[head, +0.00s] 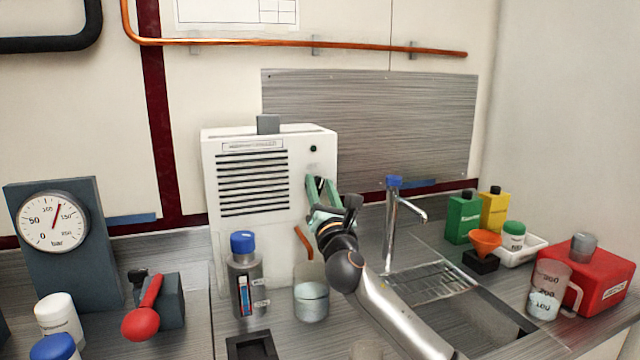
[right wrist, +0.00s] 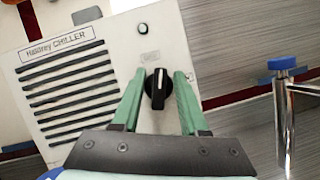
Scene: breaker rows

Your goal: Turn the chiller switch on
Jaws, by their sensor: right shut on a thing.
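The chiller (head: 215,160) is a white box with black vent slits, standing against the back wall. Its switch (right wrist: 158,92) is a black rotary knob with a white pointer line, which stands close to upright in the right wrist view. My right gripper (head: 322,182) is at the right part of the chiller's front, and its green fingers (right wrist: 160,80) are shut on the knob, one on each side. A small dark lamp (right wrist: 143,27) sits above the switch and looks unlit. My left gripper is not in view.
A blue-capped bottle (head: 243,275) and a glass beaker (head: 311,297) stand before the chiller. A tap (head: 392,225) and sink are to the right, with bottles and a red device (head: 590,275) beyond. A gauge (head: 50,221) and red-handled valve (head: 143,318) are left.

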